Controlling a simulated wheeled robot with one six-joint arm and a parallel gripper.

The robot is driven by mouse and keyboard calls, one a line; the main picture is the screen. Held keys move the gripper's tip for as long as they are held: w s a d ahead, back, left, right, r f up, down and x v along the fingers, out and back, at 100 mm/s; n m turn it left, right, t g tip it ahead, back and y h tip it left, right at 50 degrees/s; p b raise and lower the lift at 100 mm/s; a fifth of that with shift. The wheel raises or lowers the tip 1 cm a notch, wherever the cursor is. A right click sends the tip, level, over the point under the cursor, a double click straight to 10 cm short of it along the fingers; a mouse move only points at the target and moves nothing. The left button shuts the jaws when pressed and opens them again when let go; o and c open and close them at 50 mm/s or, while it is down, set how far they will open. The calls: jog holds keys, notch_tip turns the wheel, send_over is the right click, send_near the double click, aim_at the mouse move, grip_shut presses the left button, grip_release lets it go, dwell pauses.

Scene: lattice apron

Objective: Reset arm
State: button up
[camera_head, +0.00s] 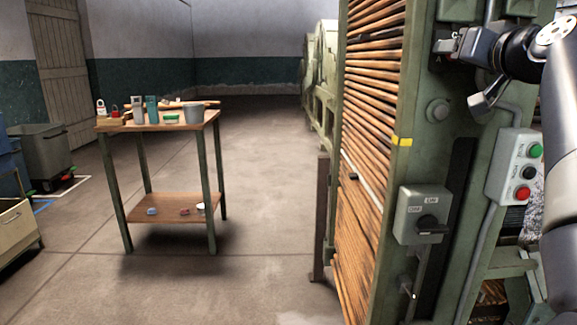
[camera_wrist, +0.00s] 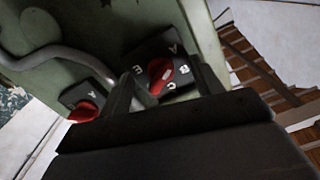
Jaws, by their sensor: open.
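My arm comes in from the right edge in the head view. My gripper (camera_head: 456,44) is raised at the upper part of the green machine frame (camera_head: 428,150). In the wrist view, my gripper (camera_wrist: 162,92) is open. A red rotary knob (camera_wrist: 168,74) on a dark plate lettered with A, B and C shows between and beyond its fingers. I cannot tell whether the fingers touch the knob. A second red knob (camera_wrist: 86,110) on a similar plate lies to the left in the wrist view. In the head view my gripper mostly hides these knobs.
The machine carries a switch box (camera_head: 424,215) with a black handle and a button box (camera_head: 515,167) with green and red buttons. Stacked brown slats (camera_head: 372,120) adjoin it. A wooden table (camera_head: 160,125) with small items stands left. The floor between is clear.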

jog(key=shift+a+r+m+p, duration=0.1)
jog(key=shift+m+p, duration=1.85)
jog(key=shift+m, duration=1.65)
jog(key=shift+a+r+m+p, duration=0.1)
jog(key=shift+m+p, duration=1.85)
jog(key=shift+m, duration=1.65)
jog(key=shift+s+f, duration=0.1)
jog(key=shift+s, duration=0.05)
